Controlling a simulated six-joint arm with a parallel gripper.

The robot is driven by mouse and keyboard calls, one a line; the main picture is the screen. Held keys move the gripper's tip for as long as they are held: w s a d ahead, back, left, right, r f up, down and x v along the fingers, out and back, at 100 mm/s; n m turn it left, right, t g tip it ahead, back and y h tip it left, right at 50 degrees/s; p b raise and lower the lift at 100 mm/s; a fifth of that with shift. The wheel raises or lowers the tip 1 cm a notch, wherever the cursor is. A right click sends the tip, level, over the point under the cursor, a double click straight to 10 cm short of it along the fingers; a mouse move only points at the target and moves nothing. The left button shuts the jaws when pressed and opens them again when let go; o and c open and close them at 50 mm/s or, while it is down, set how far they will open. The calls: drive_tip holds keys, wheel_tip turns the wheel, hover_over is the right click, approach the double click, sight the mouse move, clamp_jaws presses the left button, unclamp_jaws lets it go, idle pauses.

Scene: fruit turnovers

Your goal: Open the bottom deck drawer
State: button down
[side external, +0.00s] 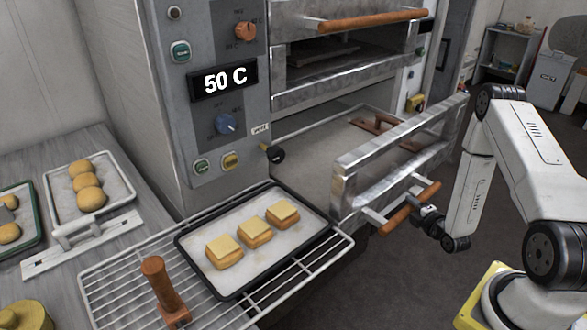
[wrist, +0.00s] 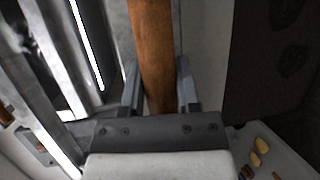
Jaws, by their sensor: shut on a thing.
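The bottom deck drawer (side external: 345,192) stands pulled out from the oven, its metal-framed front well clear of the oven face. Its pale deck surface (side external: 308,158) is exposed behind the front. The drawer's wooden bar handle (side external: 398,220) runs along the outside of the front. My gripper (side external: 428,210) is shut on this handle toward its right part; the fingertips are small and partly hidden in the side view. In the wrist view, the handle (wrist: 152,45) passes between the two fingers of my gripper (wrist: 158,85).
The upper deck has its own wooden handle (side external: 375,19). A control panel reads 50 C (side external: 224,80). A wire rack (side external: 110,285) beside the drawer holds a dark-rimmed tray (side external: 195,245) of three square pastries and a wooden-handled tool (side external: 158,285).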

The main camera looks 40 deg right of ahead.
drive_tip(key=shift+s, duration=1.65)
drive_tip(key=shift+c, duration=1.6)
unclamp_jaws()
drive_tip(key=shift+s, duration=0.1)
drive_tip(key=s+a+r, duration=0.1)
drive_tip(key=s+r, duration=0.3)
drive_tip(key=r, duration=0.4)
drive_tip(key=shift+a, duration=0.4)
drive_tip(key=shift+s, duration=0.1)
